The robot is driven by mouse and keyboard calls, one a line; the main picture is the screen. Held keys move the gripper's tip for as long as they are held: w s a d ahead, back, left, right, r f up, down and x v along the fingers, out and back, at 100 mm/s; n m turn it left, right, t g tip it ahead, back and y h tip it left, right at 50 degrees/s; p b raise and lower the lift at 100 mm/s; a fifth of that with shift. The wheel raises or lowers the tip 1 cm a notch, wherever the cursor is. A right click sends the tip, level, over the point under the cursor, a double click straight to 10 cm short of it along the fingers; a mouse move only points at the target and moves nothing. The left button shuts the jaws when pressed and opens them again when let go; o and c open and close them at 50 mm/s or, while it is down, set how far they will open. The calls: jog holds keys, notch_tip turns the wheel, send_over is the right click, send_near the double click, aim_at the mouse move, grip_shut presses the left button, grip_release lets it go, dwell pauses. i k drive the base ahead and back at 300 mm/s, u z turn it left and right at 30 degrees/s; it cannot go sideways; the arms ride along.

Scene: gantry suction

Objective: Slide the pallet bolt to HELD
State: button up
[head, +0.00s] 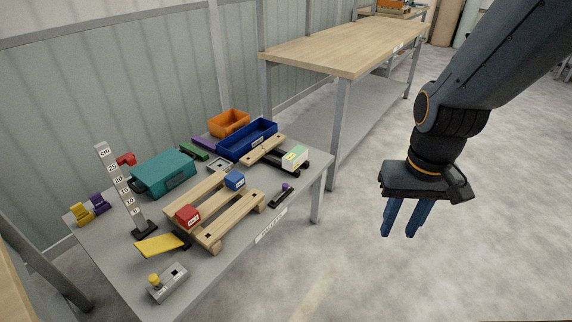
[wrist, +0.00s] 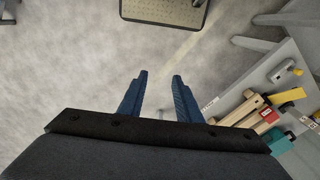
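Two small fittings on the grey table could be the pallet bolt; their lettering is too small to read. One is a dark slider with a purple knob (head: 282,194), right of the wooden pallet (head: 228,229). The other is a grey block with a yellow knob (head: 168,285) at the table's near end, also at the right of the wrist view (wrist: 282,73). I cannot tell which is the bolt or read a HELD mark. My gripper (head: 400,233) is off the table's right side, over bare floor. Its blue fingers (wrist: 160,75) are apart and empty.
The grey table (head: 215,285) also holds red (head: 187,217) and blue (head: 235,181) blocks on the pallet, an upright scale (head: 121,190), a teal case (head: 163,174) and a blue tray (head: 247,140). A wooden workbench (head: 345,47) stands behind.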

aim_at(286, 187)
jog(key=u, duration=0.35)
jog(key=i, duration=1.15)
jog(key=u, duration=0.4)
